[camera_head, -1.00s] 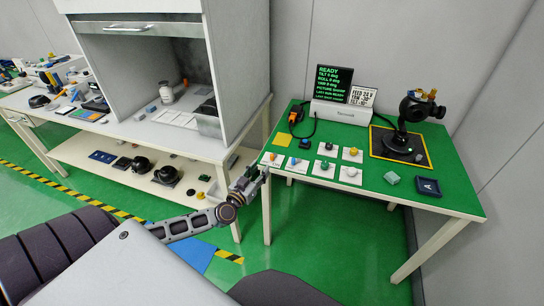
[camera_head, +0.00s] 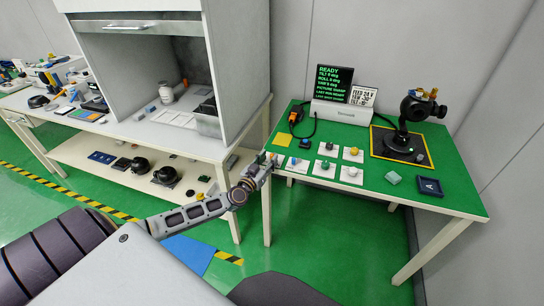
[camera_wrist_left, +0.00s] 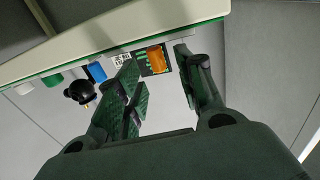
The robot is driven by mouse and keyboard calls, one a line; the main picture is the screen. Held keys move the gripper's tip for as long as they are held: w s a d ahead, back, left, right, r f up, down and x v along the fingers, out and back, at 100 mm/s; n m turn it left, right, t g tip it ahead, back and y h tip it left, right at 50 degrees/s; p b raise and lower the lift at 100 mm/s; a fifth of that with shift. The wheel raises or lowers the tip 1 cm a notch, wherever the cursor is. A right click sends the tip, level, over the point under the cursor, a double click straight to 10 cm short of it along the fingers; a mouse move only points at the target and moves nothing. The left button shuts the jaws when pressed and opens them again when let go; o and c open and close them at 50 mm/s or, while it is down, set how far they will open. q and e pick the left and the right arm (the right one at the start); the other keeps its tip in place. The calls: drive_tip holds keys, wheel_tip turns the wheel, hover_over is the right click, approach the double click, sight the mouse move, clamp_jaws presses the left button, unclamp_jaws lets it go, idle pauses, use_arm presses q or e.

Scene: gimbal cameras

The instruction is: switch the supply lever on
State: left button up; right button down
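No readable label tells me which control is the supply lever.
White plates with coloured knobs stand beside the gripper, including a blue one (camera_wrist_left: 96,72) and a yellow one (camera_head: 353,152). A black gimbal camera (camera_head: 418,108) stands at the back right. A grey cabinet (camera_head: 243,75) rises to the left.

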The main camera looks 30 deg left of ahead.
sight(271, 156)
use_arm(q)
drive_tip(key=shift+w+b, duration=0.3)
drive_tip(key=shift+w, duration=1.15)
drive_tip(key=shift+w+a, duration=0.1)
drive_tip(key=shift+w, duration=0.25)
use_arm(e)
drive_tip(key=shift+w+a, duration=0.25)
drive_tip(key=shift+w+r, duration=0.1)
drive_tip(key=shift+w, duration=0.15)
use_arm(q)
drive_tip(key=shift+c, duration=0.5)
clamp_jaws()
use_arm(e)
drive_tip(key=shift+w, duration=0.5)
